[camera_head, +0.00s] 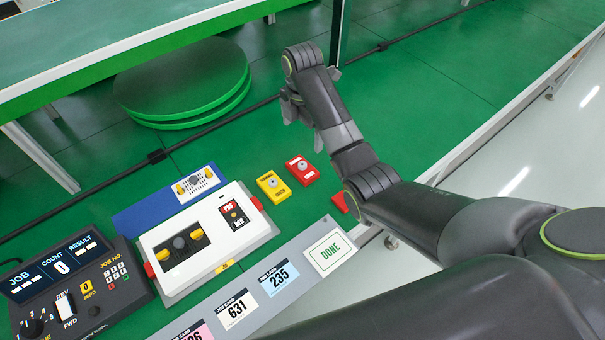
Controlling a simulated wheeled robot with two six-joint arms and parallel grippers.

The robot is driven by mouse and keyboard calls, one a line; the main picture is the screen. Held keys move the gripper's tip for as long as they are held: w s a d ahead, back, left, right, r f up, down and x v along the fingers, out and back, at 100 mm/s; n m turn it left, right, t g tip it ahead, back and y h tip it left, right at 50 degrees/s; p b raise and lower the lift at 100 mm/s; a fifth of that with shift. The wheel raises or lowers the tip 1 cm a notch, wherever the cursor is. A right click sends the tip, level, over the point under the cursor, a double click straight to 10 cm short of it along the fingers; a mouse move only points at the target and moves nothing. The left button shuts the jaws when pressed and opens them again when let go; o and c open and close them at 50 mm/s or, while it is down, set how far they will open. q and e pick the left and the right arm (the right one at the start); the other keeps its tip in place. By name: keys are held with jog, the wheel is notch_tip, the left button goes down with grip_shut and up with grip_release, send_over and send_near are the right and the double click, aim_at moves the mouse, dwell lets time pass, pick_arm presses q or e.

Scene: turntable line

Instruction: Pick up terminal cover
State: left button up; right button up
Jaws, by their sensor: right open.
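No part is labelled as the terminal cover, so I cannot tell which it is. A red block (302,170) with a grey round knob and a yellow block (272,185) with a similar knob lie side by side on the green surface. Another red piece (340,202) is partly hidden behind my right arm. My right gripper (291,112) is above and behind the red block, apart from it. Its jaws are open and I see nothing between them. My left gripper is not in view.
A white device (205,262) with a yellow-and-black insert sits left of the blocks. Behind it is a blue mat (137,216) with a small white part (197,184). A control box (65,290) and a grey card strip (300,284) are in front. Round green discs (182,82) are behind.

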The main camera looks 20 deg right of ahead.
notch_tip(320, 180, down, 3)
send_over(302, 164)
notch_tip(302, 164, down, 5)
jog(key=shift+d+f+p, duration=0.1)
jog(key=shift+f+p, duration=0.1)
jog(key=shift+p, duration=0.1)
jog(key=shift+f, duration=3.1)
jog(key=c, duration=0.9)
jog(key=shift+r, duration=0.1)
